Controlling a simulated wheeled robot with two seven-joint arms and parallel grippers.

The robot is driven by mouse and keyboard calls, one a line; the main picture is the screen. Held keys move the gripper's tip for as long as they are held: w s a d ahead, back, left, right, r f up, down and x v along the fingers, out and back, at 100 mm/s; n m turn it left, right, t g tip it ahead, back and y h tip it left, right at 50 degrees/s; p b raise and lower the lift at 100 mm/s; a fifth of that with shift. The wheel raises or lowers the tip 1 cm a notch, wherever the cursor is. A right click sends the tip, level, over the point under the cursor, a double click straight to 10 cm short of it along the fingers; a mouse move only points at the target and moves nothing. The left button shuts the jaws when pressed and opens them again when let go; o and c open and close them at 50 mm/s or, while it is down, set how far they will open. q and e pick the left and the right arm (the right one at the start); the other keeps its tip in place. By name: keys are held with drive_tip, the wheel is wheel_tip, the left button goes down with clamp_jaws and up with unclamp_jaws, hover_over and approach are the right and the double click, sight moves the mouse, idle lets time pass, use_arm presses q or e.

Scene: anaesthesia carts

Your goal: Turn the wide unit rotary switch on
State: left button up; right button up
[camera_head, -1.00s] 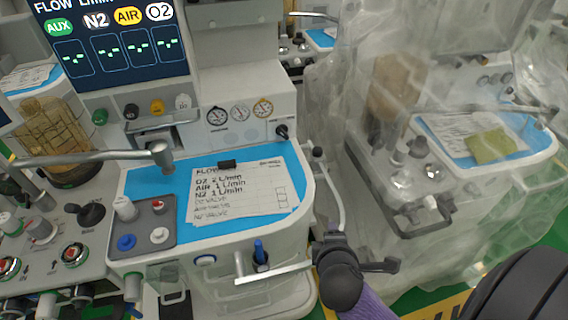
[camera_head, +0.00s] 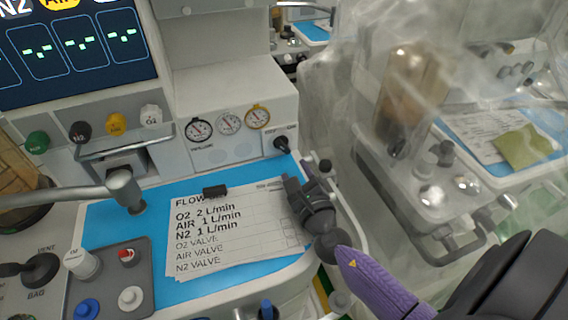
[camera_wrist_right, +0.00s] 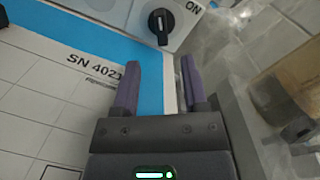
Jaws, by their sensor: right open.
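The black rotary switch (camera_head: 282,145) is on the right end of the white gauge panel of the near unit. In the right wrist view the knob (camera_wrist_right: 161,24) is at the top, with "ON" printed to its right and its white mark pointing down or nearly so. My right gripper (camera_head: 297,188) is over the right edge of the blue worktop, just in front of and below the switch. In the wrist view its two purple fingers (camera_wrist_right: 157,68) are apart and empty, aimed toward the knob and not touching it. My left gripper is not in view.
Flow sheets (camera_head: 225,230) lie on the blue worktop (camera_head: 135,235). Three round gauges (camera_head: 229,123) sit left of the switch. A metal arm (camera_head: 65,195) reaches over the worktop at left. A plastic-covered cart (camera_head: 440,195) stands close on the right.

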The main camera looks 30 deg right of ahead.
sight(284, 149)
drive_tip(key=x, duration=0.6)
drive_tip(key=shift+w+d+r+b, duration=0.1)
drive_tip(key=shift+w+r+b, duration=0.05)
drive_tip(key=shift+w+b, duration=0.15)
clamp_jaws()
